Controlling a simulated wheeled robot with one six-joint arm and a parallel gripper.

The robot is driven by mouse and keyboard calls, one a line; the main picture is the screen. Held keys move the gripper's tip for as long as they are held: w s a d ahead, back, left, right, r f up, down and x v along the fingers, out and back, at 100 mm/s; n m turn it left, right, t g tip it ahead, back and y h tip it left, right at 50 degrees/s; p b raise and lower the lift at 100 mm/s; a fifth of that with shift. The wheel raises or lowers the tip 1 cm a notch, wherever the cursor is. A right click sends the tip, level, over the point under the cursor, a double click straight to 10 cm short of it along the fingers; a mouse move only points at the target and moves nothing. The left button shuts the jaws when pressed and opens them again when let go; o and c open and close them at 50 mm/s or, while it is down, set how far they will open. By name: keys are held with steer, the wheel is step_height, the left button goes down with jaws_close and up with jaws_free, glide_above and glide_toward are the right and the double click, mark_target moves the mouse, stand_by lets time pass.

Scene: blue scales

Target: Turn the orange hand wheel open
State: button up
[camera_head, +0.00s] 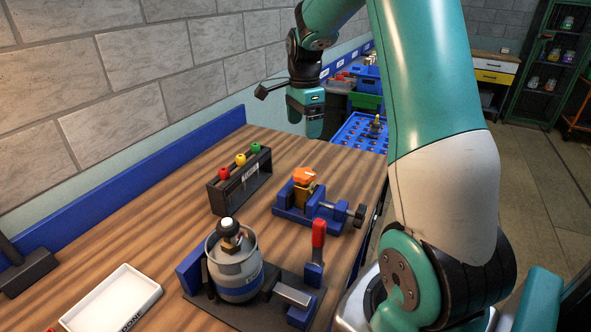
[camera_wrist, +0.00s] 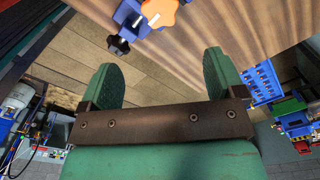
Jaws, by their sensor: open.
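The orange hand wheel (camera_head: 304,175) sits on a brass valve body (camera_head: 303,194) clamped in a blue vise (camera_head: 290,211) on the wooden bench. In the wrist view the orange wheel (camera_wrist: 160,12) shows at the top edge, partly cut off, beside part of the blue vise (camera_wrist: 128,16). My gripper (camera_head: 313,128) is above the far end of the bench, beyond the wheel and apart from it. In the wrist view my gripper's two green fingers (camera_wrist: 161,78) are spread wide with nothing between them.
A rack with red, yellow and green knobs (camera_head: 240,184) stands left of the vise. A gas cylinder (camera_head: 236,268) in a holder and a red-handled clamp (camera_head: 318,240) stand nearer. A white tray (camera_head: 112,302) lies front left. The bench's far end is clear.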

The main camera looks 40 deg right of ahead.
mark_target(303, 173)
step_height(303, 173, down, 14)
steer(key=p, duration=0.2)
steer(key=shift+f+p, duration=0.1)
steer(key=shift+p, duration=0.25)
steer(key=shift+c, duration=0.2)
steer(key=c, duration=0.9)
